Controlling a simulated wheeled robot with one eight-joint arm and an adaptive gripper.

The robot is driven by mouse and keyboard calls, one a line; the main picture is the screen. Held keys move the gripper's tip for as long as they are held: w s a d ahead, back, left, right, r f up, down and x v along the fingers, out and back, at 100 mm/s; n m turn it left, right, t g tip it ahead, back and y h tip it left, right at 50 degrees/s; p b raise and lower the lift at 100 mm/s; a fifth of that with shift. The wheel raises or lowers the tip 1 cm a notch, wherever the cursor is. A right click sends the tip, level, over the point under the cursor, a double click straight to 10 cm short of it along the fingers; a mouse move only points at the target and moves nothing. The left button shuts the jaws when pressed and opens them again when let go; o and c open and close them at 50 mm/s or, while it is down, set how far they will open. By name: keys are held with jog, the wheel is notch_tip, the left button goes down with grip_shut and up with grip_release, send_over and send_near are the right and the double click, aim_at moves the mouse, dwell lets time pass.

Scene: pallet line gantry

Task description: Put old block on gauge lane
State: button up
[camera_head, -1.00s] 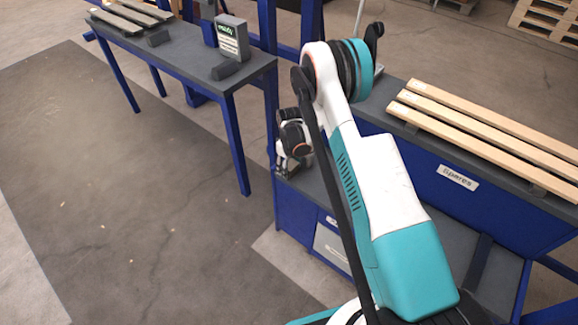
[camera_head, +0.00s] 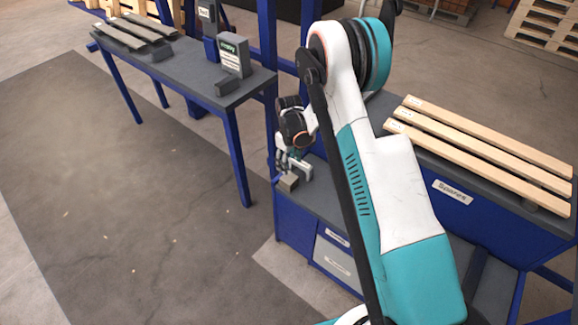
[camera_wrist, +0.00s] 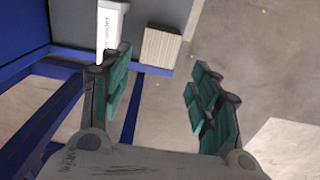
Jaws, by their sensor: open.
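A grey-brown block (camera_head: 288,183) sits at the left end of the dark lower bench top near my gripper. In the wrist view, the block (camera_wrist: 160,47) shows a pale ribbed face at the grey bench's edge. My gripper (camera_head: 292,163) is open and close to the block. In the wrist view, its green fingers (camera_wrist: 164,80) are spread apart and empty, with the block just beyond the tips, nearer the left finger. I cannot tell which surface is the gauge lane.
A white label (camera_wrist: 111,28) lies beside the block. A grey table (camera_head: 190,75) at the left holds dark slats and a display box (camera_head: 234,55). Light planks (camera_head: 480,145) lie on the bench marked Spares. My arm covers the middle. Open floor lies at the left.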

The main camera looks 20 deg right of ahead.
jog(key=s+r+m+t, duration=0.1)
jog(key=s+r, duration=0.3)
jog(key=r, duration=0.6)
jog(key=s+r+m+t, duration=0.1)
jog(key=s+r, duration=0.2)
jog(key=r, duration=0.7)
jog(key=s+r+m+t, duration=0.1)
jog(key=s+r, duration=0.3)
jog(key=r, duration=0.6)
jog(key=s+r+m+t, duration=0.2)
jog(key=s+r, duration=0.1)
jog(key=s, duration=0.8)
jog(key=s+r+m+t, duration=0.2)
jog(key=s+r, duration=0.2)
jog(key=s, duration=0.7)
jog(key=shift+s, duration=0.4)
